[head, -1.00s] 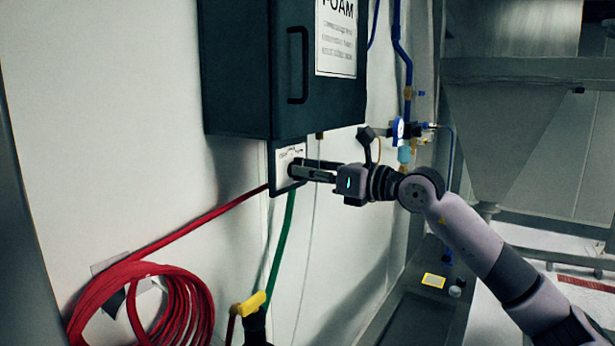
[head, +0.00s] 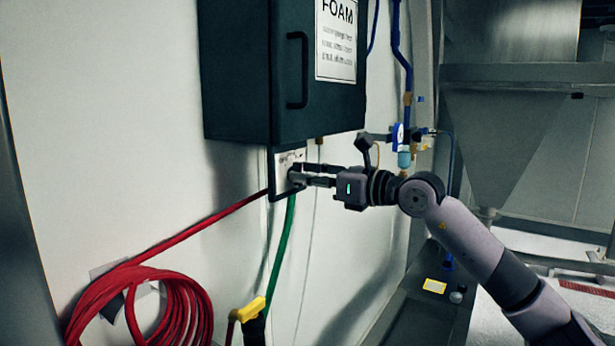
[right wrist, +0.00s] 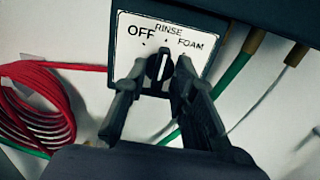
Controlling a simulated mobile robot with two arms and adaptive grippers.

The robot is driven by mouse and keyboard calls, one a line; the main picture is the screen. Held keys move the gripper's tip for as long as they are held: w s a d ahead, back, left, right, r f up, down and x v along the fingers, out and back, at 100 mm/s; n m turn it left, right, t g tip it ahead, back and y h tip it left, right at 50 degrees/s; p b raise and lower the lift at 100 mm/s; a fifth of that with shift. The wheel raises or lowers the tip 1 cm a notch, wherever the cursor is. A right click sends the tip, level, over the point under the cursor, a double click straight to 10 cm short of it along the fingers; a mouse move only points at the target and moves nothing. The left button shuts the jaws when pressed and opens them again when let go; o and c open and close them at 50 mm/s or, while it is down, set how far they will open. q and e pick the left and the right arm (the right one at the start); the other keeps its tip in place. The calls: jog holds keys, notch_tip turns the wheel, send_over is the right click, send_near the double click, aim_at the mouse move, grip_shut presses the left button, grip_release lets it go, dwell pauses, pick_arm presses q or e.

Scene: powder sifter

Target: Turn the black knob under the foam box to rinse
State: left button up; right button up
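The black knob (right wrist: 154,68) is on a white plate (right wrist: 130,48) labelled OFF, RINSE and FOAM in the right wrist view. Its white mark points up, close to RINSE. The plate (head: 284,160) hangs under the dark foam box (head: 237,80) in the head view. My right gripper (right wrist: 161,66) has one finger on each side of the knob, with a narrow gap showing, so it looks open around it. The right gripper (head: 297,173) is at the plate in the head view, its fingers covering most of the knob. My left gripper is not in view.
A red hose coil (head: 150,300) hangs on the wall at lower left. Blue pipes and a gauge (head: 398,134) are on the wall behind my right wrist.

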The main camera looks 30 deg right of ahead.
jog(key=shift+o, duration=0.2)
jog(key=v, duration=1.2)
dwell(0.5)
jog(key=shift+f, duration=0.1)
dwell(0.5)
